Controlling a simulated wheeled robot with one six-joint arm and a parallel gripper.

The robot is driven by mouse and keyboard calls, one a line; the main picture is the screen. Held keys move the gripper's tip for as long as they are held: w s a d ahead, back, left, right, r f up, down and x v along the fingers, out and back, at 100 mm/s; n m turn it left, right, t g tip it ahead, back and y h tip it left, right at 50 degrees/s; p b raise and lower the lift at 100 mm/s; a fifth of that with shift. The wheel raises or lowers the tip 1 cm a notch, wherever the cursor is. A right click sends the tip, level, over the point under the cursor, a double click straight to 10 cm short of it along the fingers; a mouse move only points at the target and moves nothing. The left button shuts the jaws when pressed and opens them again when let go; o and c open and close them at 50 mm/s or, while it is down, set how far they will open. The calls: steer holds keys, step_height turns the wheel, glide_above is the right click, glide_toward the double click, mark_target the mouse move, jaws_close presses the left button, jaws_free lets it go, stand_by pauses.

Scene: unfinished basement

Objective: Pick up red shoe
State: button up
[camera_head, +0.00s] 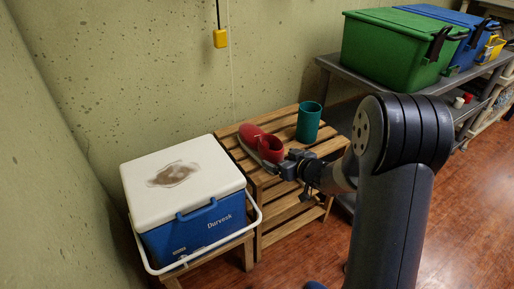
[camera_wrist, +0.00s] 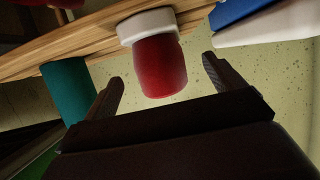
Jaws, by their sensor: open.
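A red shoe (camera_head: 255,138) with a pale sole sits on the slatted wooden stand (camera_head: 283,122). Its toe points to the back left and its opening faces my gripper. My gripper (camera_head: 278,166) is at the near end of the shoe, open and empty. In the wrist view the red shoe (camera_wrist: 160,66) appears upside down, just beyond and between the two dark fingertips of my gripper (camera_wrist: 163,72). I cannot tell whether a finger touches it. The shoe's far end is hidden in the wrist view.
A teal cup (camera_head: 309,122) stands on the stand right of the shoe. A blue cooler (camera_head: 200,229) with a white lid (camera_head: 180,178) stands left. A grey shelf (camera_head: 345,70) with a green bin (camera_head: 395,45) is at right. The wall is close behind the stand.

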steer(key=shift+b+x, duration=1.1)
steer(key=shift+x, duration=1.65)
steer(key=shift+d, duration=0.1)
steer(key=shift+c, duration=0.2)
steer(key=c, duration=1.2)
steer(key=shift+r, duration=0.15)
steer(key=shift+c, duration=0.5)
